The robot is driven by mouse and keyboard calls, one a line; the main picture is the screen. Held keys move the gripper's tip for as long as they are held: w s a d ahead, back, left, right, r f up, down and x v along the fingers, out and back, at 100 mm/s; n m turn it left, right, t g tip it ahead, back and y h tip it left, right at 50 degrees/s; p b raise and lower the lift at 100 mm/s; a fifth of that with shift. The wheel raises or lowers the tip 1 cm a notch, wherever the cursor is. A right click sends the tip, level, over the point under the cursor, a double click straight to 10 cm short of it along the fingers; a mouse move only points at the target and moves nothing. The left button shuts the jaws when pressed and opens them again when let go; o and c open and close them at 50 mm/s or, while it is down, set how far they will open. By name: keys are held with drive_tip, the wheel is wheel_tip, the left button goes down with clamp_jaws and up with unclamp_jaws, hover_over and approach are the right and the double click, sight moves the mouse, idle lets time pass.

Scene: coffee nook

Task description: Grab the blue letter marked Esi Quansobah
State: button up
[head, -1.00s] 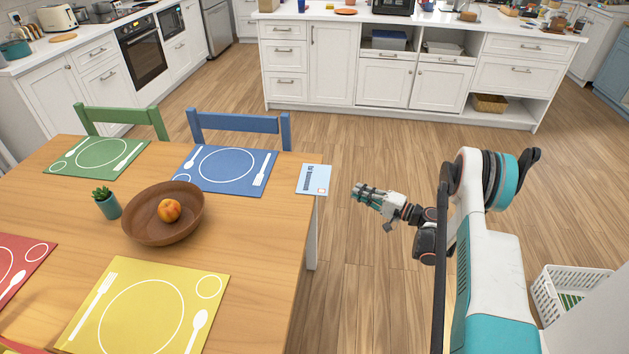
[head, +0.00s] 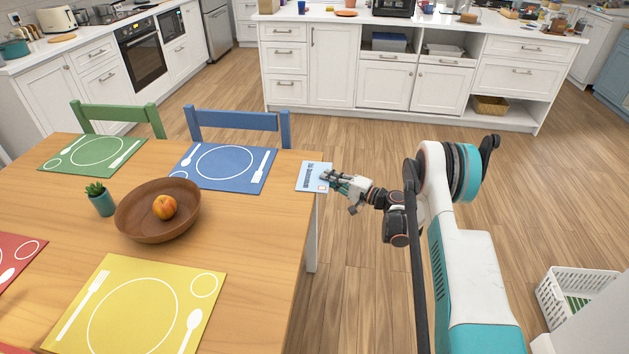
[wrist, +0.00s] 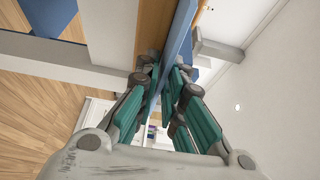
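The light blue letter (head: 311,170) lies at the right edge of the wooden table, beside the blue placemat, with its edge reaching past the tabletop. It carries dark writing too small to read and a small reddish square. My gripper (head: 331,181) is at the letter's right end. In the wrist view the letter shows as a thin blue sheet (wrist: 180,42) seen nearly edge-on, running between the two fingers. My gripper (wrist: 165,78) has its fingertips drawn in against both faces of the sheet. The fingers hide part of the letter.
The table (head: 235,225) holds a blue placemat (head: 250,166), a yellow placemat (head: 165,345), a brown bowl (head: 140,232) with a fruit, and a small plant (head: 102,203). A blue chair (head: 240,121) stands behind. A white basket (head: 560,310) stands on the floor at right. Floor right of the table is open.

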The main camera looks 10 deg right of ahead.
drive_tip(key=shift+w+a, duration=0.1)
clamp_jaws()
drive_tip(key=shift+r, duration=0.15)
